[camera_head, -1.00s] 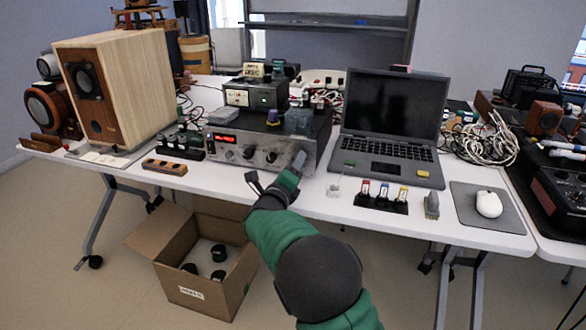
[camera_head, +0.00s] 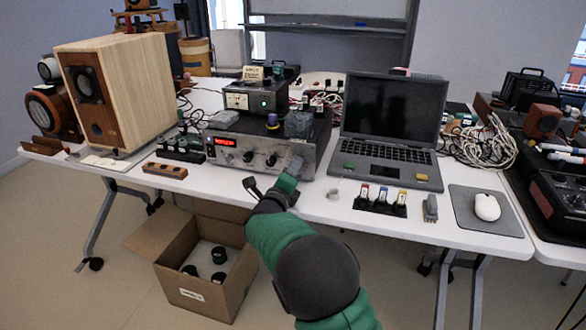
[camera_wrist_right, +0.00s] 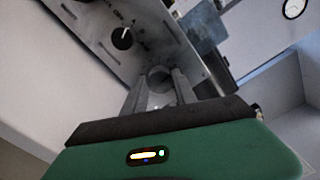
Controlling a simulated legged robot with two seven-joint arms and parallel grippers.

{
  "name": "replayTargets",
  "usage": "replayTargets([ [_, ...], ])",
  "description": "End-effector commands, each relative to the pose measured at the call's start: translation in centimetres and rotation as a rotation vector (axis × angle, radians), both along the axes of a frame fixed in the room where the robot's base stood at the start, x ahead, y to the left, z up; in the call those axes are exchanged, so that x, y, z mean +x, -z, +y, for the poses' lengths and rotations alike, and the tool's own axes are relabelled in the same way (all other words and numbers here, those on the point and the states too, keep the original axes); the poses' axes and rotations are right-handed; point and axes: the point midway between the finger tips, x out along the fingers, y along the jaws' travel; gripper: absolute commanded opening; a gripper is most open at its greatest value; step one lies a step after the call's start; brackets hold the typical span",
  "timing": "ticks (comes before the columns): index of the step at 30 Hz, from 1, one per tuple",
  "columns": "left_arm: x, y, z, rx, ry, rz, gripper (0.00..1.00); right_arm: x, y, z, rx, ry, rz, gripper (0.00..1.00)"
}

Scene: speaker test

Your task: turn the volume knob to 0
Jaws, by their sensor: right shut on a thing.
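The amplifier (camera_head: 232,158) is a silver-fronted unit on the white table, with a red lit display (camera_head: 225,141) and two dark knobs on its panel. A larger grey knob (camera_wrist_right: 159,74), which I take to be the volume knob, sits at the panel's right end. My right gripper (camera_head: 295,168) is at that end of the panel and hides most of this knob in the head view. In the right wrist view its two fingers (camera_wrist_right: 160,86) are shut on the grey knob, one on each side. The knob's pointer mark cannot be made out. My left gripper is not in view.
A dark knob with a white mark (camera_wrist_right: 123,38) is close beside the fingers. A laptop (camera_head: 386,160) stands right of the amplifier, a wooden speaker (camera_head: 140,90) to the left. An open cardboard box (camera_head: 205,285) is on the floor below the table.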

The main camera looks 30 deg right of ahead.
Motion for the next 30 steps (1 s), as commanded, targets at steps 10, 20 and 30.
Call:
replayTargets([
  [10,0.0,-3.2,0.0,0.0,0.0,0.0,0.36,0.0,0.0,0.1,-0.188,-0.003,0.234,0.0],
  [20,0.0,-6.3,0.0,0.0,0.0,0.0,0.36,0.0,0.1,0.2,-0.393,-0.004,0.475,0.0],
  [30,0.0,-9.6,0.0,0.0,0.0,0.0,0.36,0.0,0.2,0.2,-0.602,-0.006,0.721,0.0],
])
